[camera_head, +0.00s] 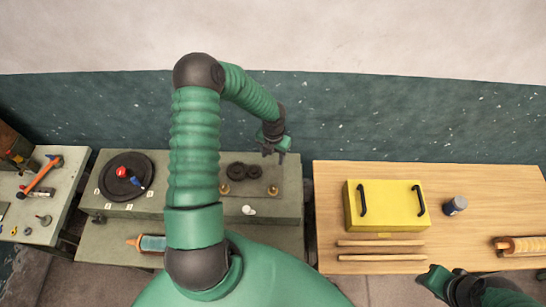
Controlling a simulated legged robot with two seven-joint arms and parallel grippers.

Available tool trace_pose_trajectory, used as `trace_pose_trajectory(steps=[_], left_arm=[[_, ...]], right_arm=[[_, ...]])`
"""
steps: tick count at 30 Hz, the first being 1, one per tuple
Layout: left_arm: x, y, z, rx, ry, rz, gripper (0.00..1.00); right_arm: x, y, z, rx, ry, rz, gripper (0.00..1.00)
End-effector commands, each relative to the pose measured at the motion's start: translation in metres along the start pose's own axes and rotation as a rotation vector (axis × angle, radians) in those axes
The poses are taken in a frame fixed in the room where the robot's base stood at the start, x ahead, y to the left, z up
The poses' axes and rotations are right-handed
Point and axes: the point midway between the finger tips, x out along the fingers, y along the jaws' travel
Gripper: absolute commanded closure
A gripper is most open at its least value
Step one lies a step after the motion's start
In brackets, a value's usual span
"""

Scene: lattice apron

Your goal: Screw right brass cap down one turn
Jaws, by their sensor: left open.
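The right brass cap (272,191) sits on the right part of a dark plate on the grey-green bench unit. A second brass cap (224,189) sits to its left, beside my arm. My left gripper (273,153) is open and points down near the back right of the plate. In the picture it is above the right cap, apart from it, with nothing visible between its fingers. My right gripper (434,278) is at the lower right, by the front edge of the wooden table. Its fingers are too unclear to read.
Two dark round knobs (245,171) lie between the caps, further back. A white knob (249,210) is on the unit's front. A dark disc (127,175) is at left. The wooden table (480,220) at right holds a yellow box (390,208). A wall stands behind.

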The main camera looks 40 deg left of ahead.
Motion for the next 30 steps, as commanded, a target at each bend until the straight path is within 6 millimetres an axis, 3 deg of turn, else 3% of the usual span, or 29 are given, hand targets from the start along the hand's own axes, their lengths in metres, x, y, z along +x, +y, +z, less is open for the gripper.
trace_pose_trajectory(steps=[14,17,27,30], left_arm=[[-0.008,0.001,0.001,-0.003,-0.004,-0.001,0.49],[-0.027,0.001,0.001,-0.002,-0.006,0.001,0.49],[-0.125,0.000,0.003,-0.003,-0.005,0.004,0.49],[-0.147,-0.001,0.002,-0.001,-0.003,0.004,0.49]], right_arm=[[0.004,0.000,0.001,0.000,0.000,0.000,0.64],[0.012,0.000,0.003,0.000,0.000,0.000,0.64],[0.033,0.000,0.008,0.000,0.000,0.000,0.64],[0.037,0.000,0.009,0.000,0.000,0.000,0.64]])
